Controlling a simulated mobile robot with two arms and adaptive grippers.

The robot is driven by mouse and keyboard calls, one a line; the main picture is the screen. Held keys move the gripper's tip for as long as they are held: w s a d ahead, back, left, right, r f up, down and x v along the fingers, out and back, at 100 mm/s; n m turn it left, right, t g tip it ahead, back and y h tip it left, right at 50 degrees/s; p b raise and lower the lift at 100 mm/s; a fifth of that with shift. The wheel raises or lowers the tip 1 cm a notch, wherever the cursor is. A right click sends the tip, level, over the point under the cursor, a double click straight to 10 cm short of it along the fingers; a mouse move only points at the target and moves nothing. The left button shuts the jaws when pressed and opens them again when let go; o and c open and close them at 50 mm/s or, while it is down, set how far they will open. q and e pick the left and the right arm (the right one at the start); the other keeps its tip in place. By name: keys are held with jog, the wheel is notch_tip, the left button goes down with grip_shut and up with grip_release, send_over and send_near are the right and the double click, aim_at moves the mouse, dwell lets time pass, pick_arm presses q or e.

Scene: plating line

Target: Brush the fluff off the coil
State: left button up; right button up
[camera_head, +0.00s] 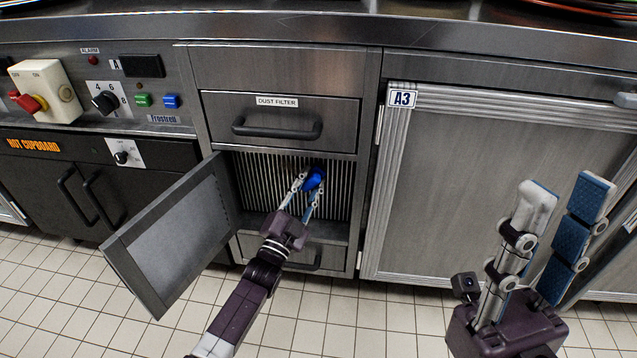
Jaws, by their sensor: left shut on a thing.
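The coil (254,188) is a row of upright light fins inside an open recess under the dust filter drawer. My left gripper (312,186) is in front of the recess, shut on a blue thing (315,177), which looks like the brush. The blue thing is at the upper right part of the fins; I cannot tell whether it touches them. The gripper hides part of the coil. No fluff can be made out clearly at this size. My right gripper (562,205) is open and empty at the lower right, in front of the A3 door.
A hinged flap door (178,232) stands open at the left of the recess. The dust filter drawer (277,119) with a dark handle is just above. A closed steel door marked A3 (480,190) is to the right. A control panel (100,88) is at the upper left. The tiled floor is clear.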

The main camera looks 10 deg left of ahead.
pick_arm(q)
jog(key=shift+a, duration=0.65)
jog(key=shift+a+f, duration=0.15)
jog(key=shift+a, duration=1.5)
jog(key=shift+w+a, duration=0.15)
jog(key=shift+a, duration=2.7)
